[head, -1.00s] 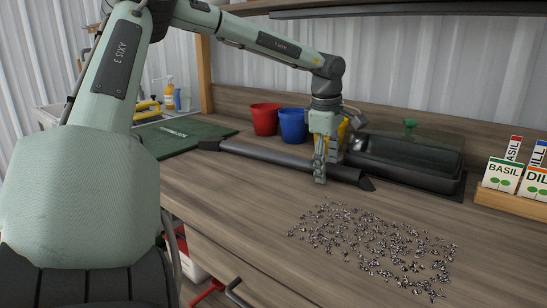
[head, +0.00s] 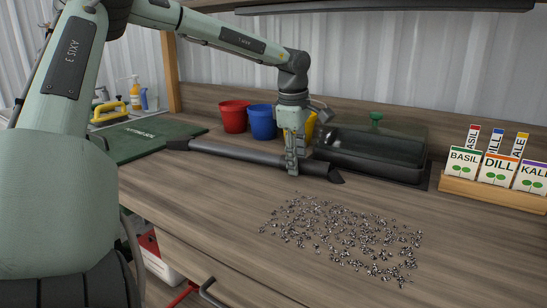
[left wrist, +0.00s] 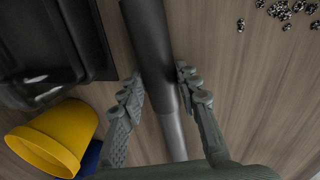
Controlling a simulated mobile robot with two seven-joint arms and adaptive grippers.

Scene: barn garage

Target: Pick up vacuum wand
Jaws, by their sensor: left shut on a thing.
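The vacuum wand (head: 235,152) is a long dark tube lying on the wooden workbench, with its slanted end (head: 336,178) to the right. My left gripper (head: 292,168) comes down from above and is shut on the wand near that end. In the left wrist view the wand (left wrist: 150,45) runs between the two fingers of the left gripper (left wrist: 158,92). The wand appears to rest on or just at the bench top; I cannot tell if there is a gap. My right gripper is not in view.
A black lidded tray (head: 372,152) stands right behind the gripper. Red (head: 233,116), blue (head: 262,122) and yellow (left wrist: 55,140) pots stand behind the wand. Small metal bits (head: 345,235) lie scattered in front. Seed packets (head: 498,170) stand at right. A green mat (head: 150,138) lies left.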

